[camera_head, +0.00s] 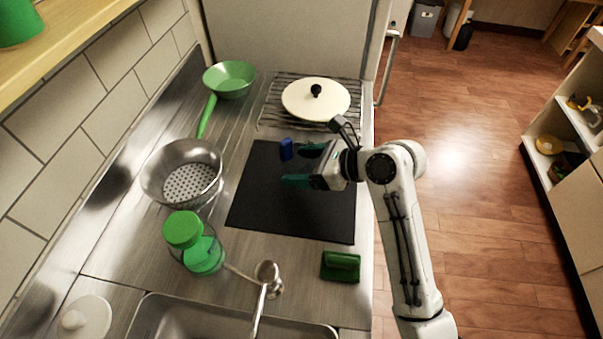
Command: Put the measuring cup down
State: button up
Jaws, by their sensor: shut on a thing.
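My gripper (302,167) is over the black mat (265,209), its teal fingers pointing left. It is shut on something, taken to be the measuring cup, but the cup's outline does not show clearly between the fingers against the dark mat. A small blue object (287,149) shows at the tip of the far finger. I cannot tell whether it is part of the held cup or a separate thing, or whether the held thing touches the mat.
A metal colander (154,178), a green pan (230,78) and a green-lidded jar (198,249) stand left. A cream lid (305,106) sits on the rack behind. A green block (340,266) lies in front, near the sink (185,318). The mat's front is clear.

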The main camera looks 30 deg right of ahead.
jog(key=shift+w+f, duration=0.2)
jog(key=shift+f, duration=1.65)
jog(key=o, duration=1.3)
jog(key=shift+o, duration=0.2)
jog(key=v, duration=1.2)
